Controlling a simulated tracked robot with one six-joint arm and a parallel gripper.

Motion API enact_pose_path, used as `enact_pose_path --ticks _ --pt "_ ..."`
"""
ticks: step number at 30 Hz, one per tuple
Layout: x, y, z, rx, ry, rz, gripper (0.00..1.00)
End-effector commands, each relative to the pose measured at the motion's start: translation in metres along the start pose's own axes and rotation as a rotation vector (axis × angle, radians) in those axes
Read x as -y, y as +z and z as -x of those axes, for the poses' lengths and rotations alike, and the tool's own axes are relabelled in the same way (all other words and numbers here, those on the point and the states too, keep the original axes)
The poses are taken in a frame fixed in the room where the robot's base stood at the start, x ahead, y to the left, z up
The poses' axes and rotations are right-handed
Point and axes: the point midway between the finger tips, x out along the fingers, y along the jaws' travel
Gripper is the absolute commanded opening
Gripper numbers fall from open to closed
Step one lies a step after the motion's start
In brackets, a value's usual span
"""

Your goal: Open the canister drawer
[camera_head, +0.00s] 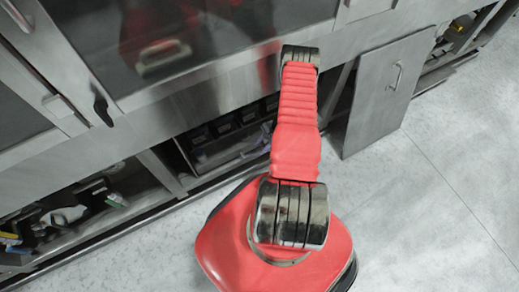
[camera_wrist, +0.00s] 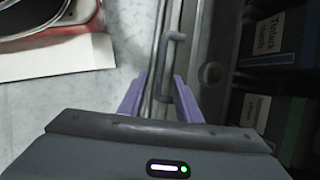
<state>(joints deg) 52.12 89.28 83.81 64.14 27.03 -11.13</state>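In the wrist view, the two purple fingers of my gripper (camera_wrist: 158,98) are spread apart. A grey bar handle (camera_wrist: 174,60) on a narrow metal front runs down toward the gap between them, nearer the right finger; I cannot tell whether they touch. Beside it, dark canisters with pale labels (camera_wrist: 260,35) stand in a dark space at the right. In the head view, a low dark compartment, which seems to be the canister drawer (camera_head: 225,152), shows left of my red arm under the washer. My gripper is hidden there behind the arm.
A grey panel door with a handle (camera_head: 385,90) stands open right of my arm. Open lower compartments with loose items (camera_head: 70,212) lie at the left. The large glass door (camera_head: 200,40) is above. The pale floor (camera_head: 430,200) is clear at the right.

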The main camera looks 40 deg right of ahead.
Motion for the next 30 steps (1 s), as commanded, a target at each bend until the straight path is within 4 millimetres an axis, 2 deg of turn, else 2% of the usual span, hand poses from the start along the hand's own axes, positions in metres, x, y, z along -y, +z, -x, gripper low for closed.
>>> enact_pose_path --ticks 7,19,30 --pt "0.0 0.0 -0.023 0.0 0.001 0.001 0.31" --pt "0.0 0.0 -0.028 0.0 0.0 0.001 0.3" --pt "0.001 0.0 -0.028 0.0 0.0 0.002 0.04"
